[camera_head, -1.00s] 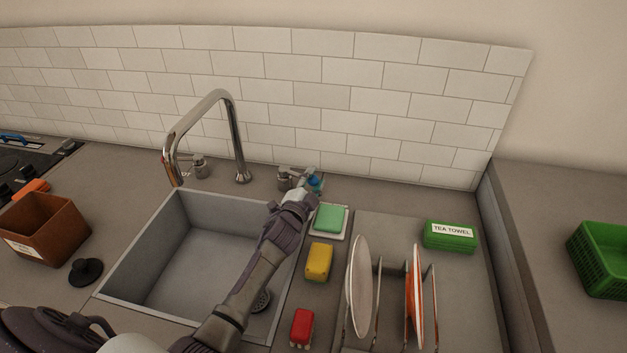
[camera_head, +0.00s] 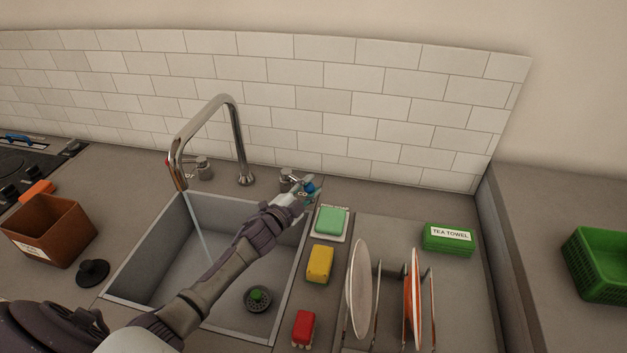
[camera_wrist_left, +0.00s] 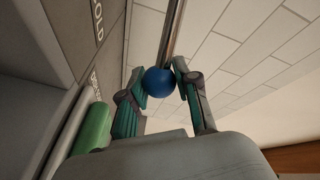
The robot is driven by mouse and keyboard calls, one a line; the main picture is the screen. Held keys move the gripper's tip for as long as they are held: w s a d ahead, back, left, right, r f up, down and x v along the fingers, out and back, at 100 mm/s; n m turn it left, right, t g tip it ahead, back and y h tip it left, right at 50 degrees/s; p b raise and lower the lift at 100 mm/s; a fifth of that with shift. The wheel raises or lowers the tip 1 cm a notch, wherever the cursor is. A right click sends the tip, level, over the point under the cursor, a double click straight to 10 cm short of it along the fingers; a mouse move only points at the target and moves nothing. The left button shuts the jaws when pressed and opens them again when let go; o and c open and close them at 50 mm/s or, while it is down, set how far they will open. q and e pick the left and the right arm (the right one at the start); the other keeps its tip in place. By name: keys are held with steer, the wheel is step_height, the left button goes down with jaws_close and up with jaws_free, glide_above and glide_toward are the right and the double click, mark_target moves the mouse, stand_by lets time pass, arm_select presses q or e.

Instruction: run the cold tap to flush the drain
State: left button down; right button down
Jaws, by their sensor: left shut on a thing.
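The cold tap (camera_head: 289,180), with a blue knob on its lever, stands behind the sink's right back corner. My left gripper (camera_head: 306,190) is shut on the blue knob; the wrist view shows the knob (camera_wrist_left: 159,82) between the two fingers. A thin stream of water (camera_head: 199,232) falls from the tall chrome spout (camera_head: 232,112) into the grey sink (camera_head: 146,235). The drain (camera_head: 257,299) lies at the lower right of the basin with something green at its centre. My left arm crosses the sink and hides part of it. My right gripper is not in view.
The hot tap (camera_head: 204,168) stands left of the spout base. Right of the sink are a green sponge (camera_head: 331,221), a yellow sponge (camera_head: 320,263), a red block (camera_head: 303,327) and racked plates (camera_head: 359,287). A black plug (camera_head: 92,272) and brown bin (camera_head: 48,230) stand left.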

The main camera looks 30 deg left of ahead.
arm_select(q)
steer(key=m+h, duration=0.1)
steer(key=s+a+m+h, duration=0.1)
steer(key=shift+s+f+g+h, duration=0.1)
steer(key=shift+s+g+h, duration=0.15)
steer(key=shift+g+h, duration=0.05)
steer(key=s+a+m+g+h+b, duration=0.4)
steer(key=m+g+h+b, duration=0.3)
steer(key=b, duration=0.6)
steer(key=shift+s+a+m+h+b, duration=0.2)
steer(key=shift+m+h+b, duration=0.15)
steer(key=shift+h, duration=1.05)
steer(key=c, duration=0.8)
jaws_free()
steer(key=shift+a, duration=0.1)
steer(key=v, duration=1.1)
steer(key=shift+s+a, duration=0.15)
steer(key=shift+a, duration=0.2)
